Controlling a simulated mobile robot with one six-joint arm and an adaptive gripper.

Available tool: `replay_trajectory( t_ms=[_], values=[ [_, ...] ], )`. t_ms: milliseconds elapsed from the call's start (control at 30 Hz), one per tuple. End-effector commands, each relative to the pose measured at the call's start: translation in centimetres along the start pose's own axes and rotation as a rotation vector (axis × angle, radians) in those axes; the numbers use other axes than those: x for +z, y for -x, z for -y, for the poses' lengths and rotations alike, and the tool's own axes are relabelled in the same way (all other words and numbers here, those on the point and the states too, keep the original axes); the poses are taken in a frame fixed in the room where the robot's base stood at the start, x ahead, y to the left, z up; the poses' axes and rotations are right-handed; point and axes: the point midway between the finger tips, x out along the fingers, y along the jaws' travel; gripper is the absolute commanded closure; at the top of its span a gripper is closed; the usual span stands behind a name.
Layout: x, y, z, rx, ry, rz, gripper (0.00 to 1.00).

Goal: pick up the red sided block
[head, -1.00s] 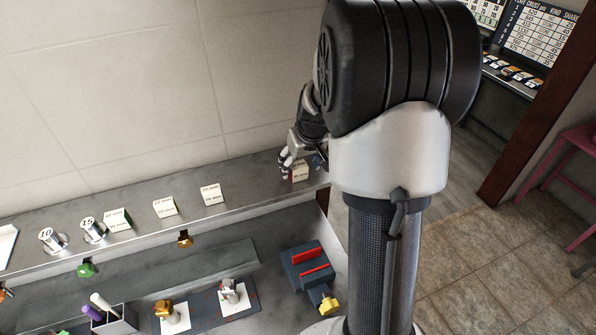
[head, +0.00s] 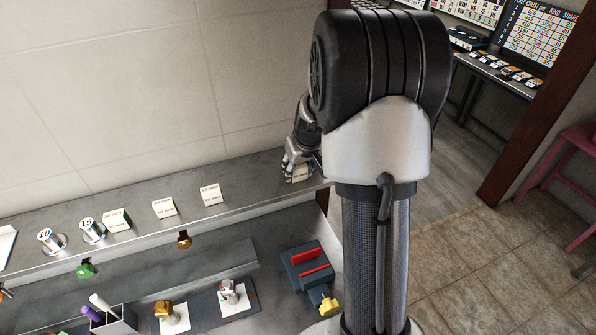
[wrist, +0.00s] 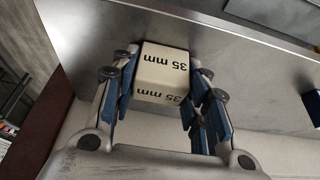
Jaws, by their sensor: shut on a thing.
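A cream block marked "35 mm" (wrist: 162,70) sits between the two fingers of my gripper (wrist: 163,88) in the wrist view. The fingers are shut on its two sides. No red side of it shows in that view. In the head view my gripper (head: 292,163) is at the right end of the metal ledge, with the same block (head: 299,175) partly hidden under it. The block is at or just above the ledge; I cannot tell if it touches.
A dark blue and red item (head: 307,264) lies on the lower surface. The tiled wall (head: 120,110) is close behind.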

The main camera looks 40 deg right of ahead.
Motion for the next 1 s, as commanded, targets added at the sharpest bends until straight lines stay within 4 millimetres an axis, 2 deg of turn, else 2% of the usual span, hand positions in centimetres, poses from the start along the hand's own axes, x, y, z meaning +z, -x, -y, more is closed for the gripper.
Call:
replay_trajectory(
  t_ms=[233, 467, 633, 767, 867, 1000],
  values=[
    [0.0, 0.0, 0.0, 0.000, 0.000, 0.000, 0.83],
    [-0.1, 0.1, 0.0, 0.000, 0.000, -0.001, 0.83],
    [-0.5, 0.9, 0.0, 0.000, 0.001, -0.001, 0.83],
    [-1.2, 2.7, 0.0, 0.001, 0.000, -0.004, 0.83],
    [-2.1, 4.8, 0.0, 0.001, 0.001, -0.007, 0.83],
    [-3.7, 8.6, -0.1, 0.002, 0.001, -0.008, 0.83]
  ],
)
